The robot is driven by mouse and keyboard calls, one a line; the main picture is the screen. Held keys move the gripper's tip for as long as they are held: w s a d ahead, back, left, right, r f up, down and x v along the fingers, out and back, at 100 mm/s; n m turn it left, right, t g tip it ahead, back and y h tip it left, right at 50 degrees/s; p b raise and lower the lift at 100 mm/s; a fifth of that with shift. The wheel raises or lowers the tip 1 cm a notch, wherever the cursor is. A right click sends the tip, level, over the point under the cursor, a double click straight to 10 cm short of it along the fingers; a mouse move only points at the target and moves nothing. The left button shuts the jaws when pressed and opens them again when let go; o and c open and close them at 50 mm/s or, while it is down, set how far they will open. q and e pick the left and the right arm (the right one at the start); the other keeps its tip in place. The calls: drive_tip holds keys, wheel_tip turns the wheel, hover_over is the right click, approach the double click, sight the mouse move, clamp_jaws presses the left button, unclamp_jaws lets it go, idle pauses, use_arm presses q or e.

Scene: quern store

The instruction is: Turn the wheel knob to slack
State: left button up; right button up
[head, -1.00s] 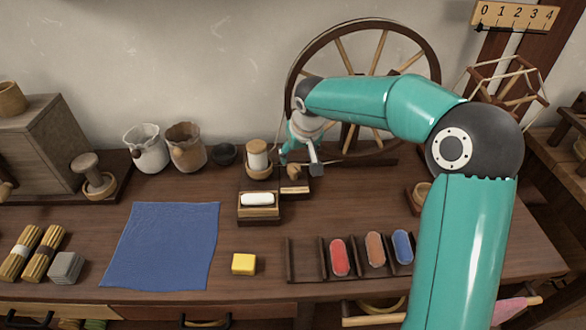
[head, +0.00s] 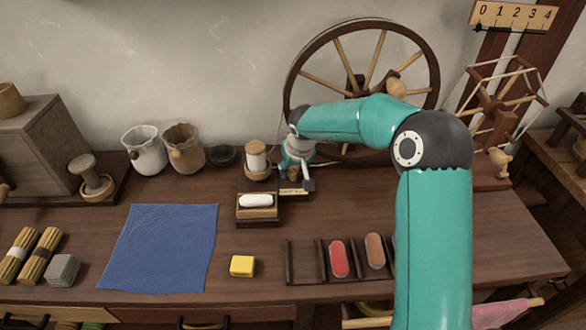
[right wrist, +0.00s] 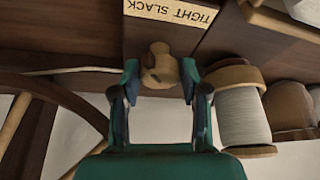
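The wooden wheel knob (right wrist: 160,65) shows in the right wrist view, below a pale label (right wrist: 171,11) that reads TIGHT and SLACK upside down. The label also shows in the head view (head: 294,191), at the foot of the spinning wheel (head: 430,62). My right gripper (right wrist: 160,80) is open, one finger on each side of the knob, with what looks like a narrow gap at each side. In the head view my right gripper (head: 301,172) is low at the knob and largely covers it. My left gripper is out of view.
A thread spool (right wrist: 243,115) stands close beside my gripper, also in the head view (head: 257,158). A white bar in a wooden holder (head: 257,212) is just in front. The blue cloth (head: 160,247) and yellow block (head: 242,266) lie further forward. Bare tabletop lies between.

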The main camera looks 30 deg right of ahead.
drive_tip(key=c, duration=0.6)
drive_tip(key=shift+r+n+p, duration=0.1)
drive_tip(key=shift+n+p, duration=0.4)
drive_tip(key=shift+n, duration=0.1)
drive_tip(key=shift+n+y, duration=0.3)
drive_tip(key=o, duration=1.1)
drive_tip(key=v, duration=1.1)
drive_tip(key=shift+s+r, duration=0.25)
